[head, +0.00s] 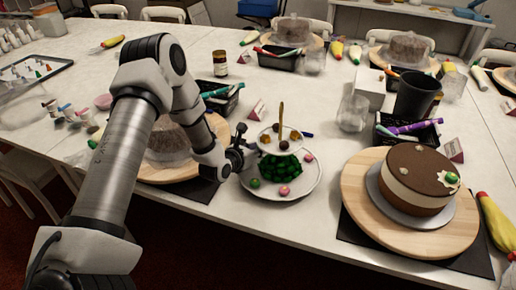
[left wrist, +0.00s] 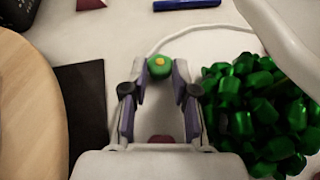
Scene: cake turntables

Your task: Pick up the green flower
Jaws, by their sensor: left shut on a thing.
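The green flower (left wrist: 159,67), with a yellow centre, is between the fingertips of my left gripper (left wrist: 160,78) in the left wrist view. The gripper is shut on it. In the head view my left gripper (head: 241,152) is at the left side of the two-tier stand, over the rim of its lower plate (head: 290,193); I cannot make out the held flower there. A pile of dark green pieces (head: 279,168) is on the lower plate, also seen close on the right of the left wrist view (left wrist: 262,110). My right gripper is not in view.
The small upper tier (head: 272,146) stands close to the gripper. A chocolate cake (head: 410,182) is on a round wooden turntable (head: 375,222) at right. A covered cake and board lie under my left arm. A blue pen (head: 307,134) lies behind the stand.

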